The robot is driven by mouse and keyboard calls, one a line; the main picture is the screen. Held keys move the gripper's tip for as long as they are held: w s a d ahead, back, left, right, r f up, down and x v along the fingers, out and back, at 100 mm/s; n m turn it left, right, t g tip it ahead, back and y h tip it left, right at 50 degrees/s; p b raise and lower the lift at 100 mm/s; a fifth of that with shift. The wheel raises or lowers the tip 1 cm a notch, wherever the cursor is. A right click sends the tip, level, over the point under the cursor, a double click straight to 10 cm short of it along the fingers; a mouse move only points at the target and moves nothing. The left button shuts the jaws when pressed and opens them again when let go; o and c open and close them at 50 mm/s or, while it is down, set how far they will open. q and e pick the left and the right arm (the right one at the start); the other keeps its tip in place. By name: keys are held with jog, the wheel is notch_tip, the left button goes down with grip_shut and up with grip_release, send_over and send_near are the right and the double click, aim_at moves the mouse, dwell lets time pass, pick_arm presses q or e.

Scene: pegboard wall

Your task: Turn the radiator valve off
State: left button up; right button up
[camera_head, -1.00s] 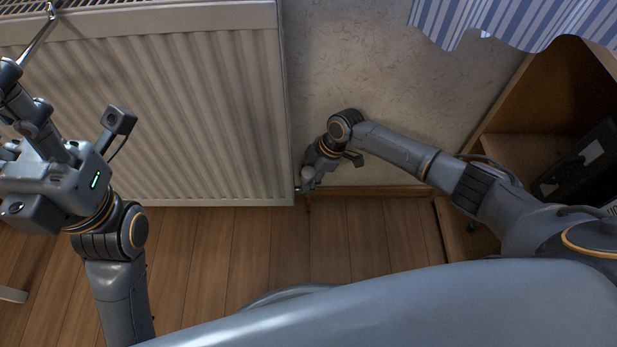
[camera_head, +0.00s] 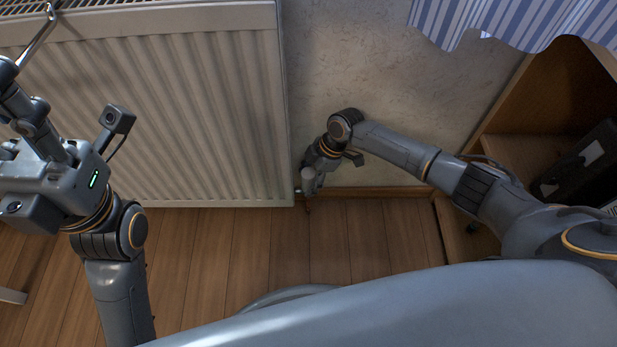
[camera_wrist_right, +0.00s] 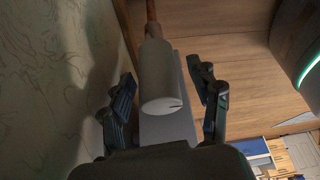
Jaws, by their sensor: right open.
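The radiator valve is a pale, rounded cylinder (camera_head: 308,180) low at the radiator's right lower corner. In the right wrist view the valve head (camera_wrist_right: 160,75) lies between the two dark fingers of my right gripper (camera_wrist_right: 164,102), with a gap on each side. A copper-coloured pipe (camera_wrist_right: 151,12) runs from its far end. My right gripper is open around the valve; in the head view its fingers are small and partly hidden by my wrist. My left gripper (camera_head: 18,98) is at the left edge in front of the radiator, its fingers too unclear to judge.
The white ribbed radiator (camera_head: 200,110) fills the upper left. A shiny metal rod (camera_head: 38,37) hangs at its top. A wooden shelf unit (camera_head: 520,110) with dark binders stands at right, below a striped curtain (camera_head: 510,20). Wooden floor (camera_head: 340,240) is open in front of the wall.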

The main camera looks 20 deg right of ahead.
jog(key=v, duration=1.1)
jog(key=shift+d+r, duration=0.2)
jog(key=shift+r, duration=0.1)
